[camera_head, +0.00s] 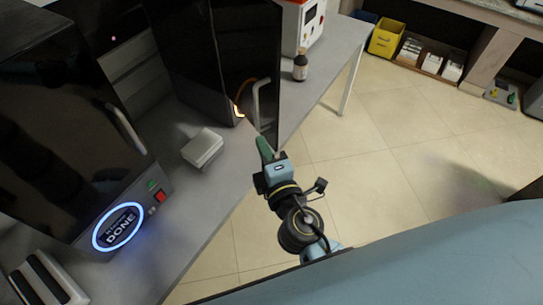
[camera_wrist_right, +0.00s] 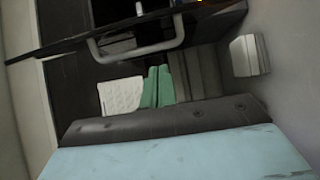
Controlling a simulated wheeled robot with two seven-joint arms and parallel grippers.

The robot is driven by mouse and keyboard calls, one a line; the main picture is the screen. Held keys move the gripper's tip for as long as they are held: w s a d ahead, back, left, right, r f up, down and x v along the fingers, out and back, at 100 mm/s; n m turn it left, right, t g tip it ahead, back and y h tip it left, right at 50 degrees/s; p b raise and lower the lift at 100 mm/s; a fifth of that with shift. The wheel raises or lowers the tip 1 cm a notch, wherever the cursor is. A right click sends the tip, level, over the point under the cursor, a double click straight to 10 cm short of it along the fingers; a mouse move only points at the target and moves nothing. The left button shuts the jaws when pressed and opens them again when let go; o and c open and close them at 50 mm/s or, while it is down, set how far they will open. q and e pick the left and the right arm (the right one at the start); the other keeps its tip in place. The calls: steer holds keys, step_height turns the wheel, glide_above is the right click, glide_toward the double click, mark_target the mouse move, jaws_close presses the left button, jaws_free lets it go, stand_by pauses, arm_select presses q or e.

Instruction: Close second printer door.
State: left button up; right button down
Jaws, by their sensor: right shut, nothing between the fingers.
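The second printer (camera_head: 185,50) is a black box at the back of the bench. Its dark glossy door (camera_head: 266,55) stands out at an angle, apparently open, with a grey bar handle (camera_head: 256,105) near its lower edge. The handle also shows in the wrist view (camera_wrist_right: 140,47), just beyond the fingers. My right gripper (camera_head: 265,150) has green fingers and is shut and empty, just below the handle in the head view. The shut fingers also show in the wrist view (camera_wrist_right: 157,87). I cannot tell whether they touch the door. My left gripper is out of view.
Another black printer (camera_head: 60,120) with a glowing blue ring stands at the left. A small white block (camera_head: 203,148) lies on the grey bench (camera_head: 195,215). A brown bottle (camera_head: 300,67) and a white-and-red machine (camera_head: 304,25) stand behind the door. Open floor lies to the right.

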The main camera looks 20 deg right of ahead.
mark_target(276, 131)
steer(key=w+d+p, duration=0.1)
steer(key=w+d, duration=0.2)
steer(key=shift+w+d+p, duration=0.3)
steer(key=shift+w+d, duration=0.05)
steer(key=shift+d, duration=0.05)
steer(key=shift+w, duration=0.1)
steer(key=shift+d, duration=0.15)
